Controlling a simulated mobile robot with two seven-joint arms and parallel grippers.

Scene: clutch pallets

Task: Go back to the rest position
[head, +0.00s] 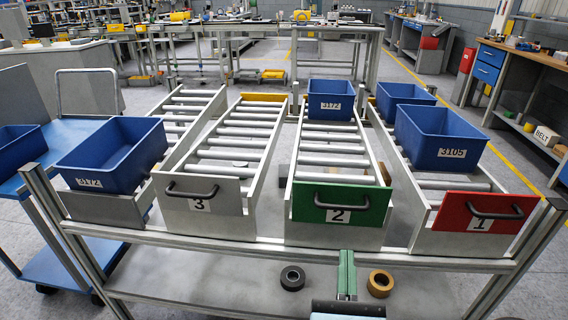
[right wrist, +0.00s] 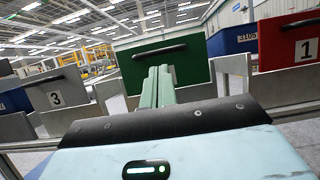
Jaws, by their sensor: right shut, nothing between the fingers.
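My right gripper (head: 347,256) shows at the bottom centre of the head view, its pale green fingers pressed together and empty. It is in front of the lane with the green panel marked 2 (head: 365,201). In the right wrist view the shut fingers (right wrist: 155,72) point at the green panel (right wrist: 190,62), with its dark handle above them. I cannot tell the exact gap between fingertips and panel. My left gripper is not in view.
Blue bins (head: 115,155) (head: 440,137) stand on several lanes. Black tape (head: 292,278) and brown tape (head: 380,283) lie on the lower shelf. A blue cart stands left.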

